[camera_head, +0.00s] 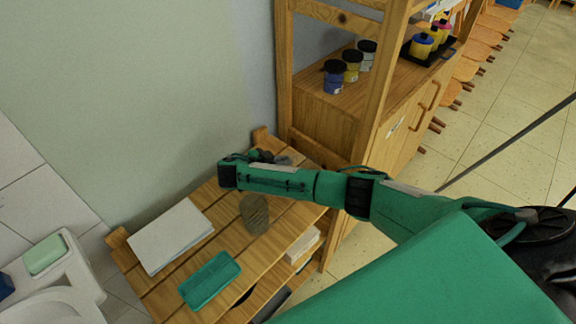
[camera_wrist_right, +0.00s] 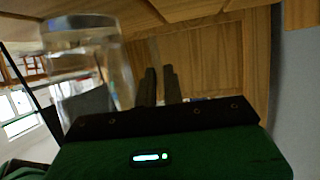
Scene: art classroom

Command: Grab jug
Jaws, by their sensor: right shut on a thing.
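The clear jug (camera_wrist_right: 85,65) fills the left of the right wrist view, see-through and close to the camera. My right gripper (camera_wrist_right: 160,85) has its two dark fingers close together beside the jug, shut on it; the exact contact is hard to make out. In the head view my right arm reaches left over the wooden slatted table (camera_head: 255,250), and the right gripper (camera_head: 264,156) shows only in part behind the wrist, near the wall. My left gripper is not in view.
On the table are a white pad (camera_head: 170,236), a green tray (camera_head: 209,280), a brownish round item (camera_head: 254,213) and a pale stack (camera_head: 302,244). A wooden cabinet (camera_head: 330,120) with paint jars (camera_head: 352,63) stands close behind the arm. A white basin (camera_head: 55,300) is at left.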

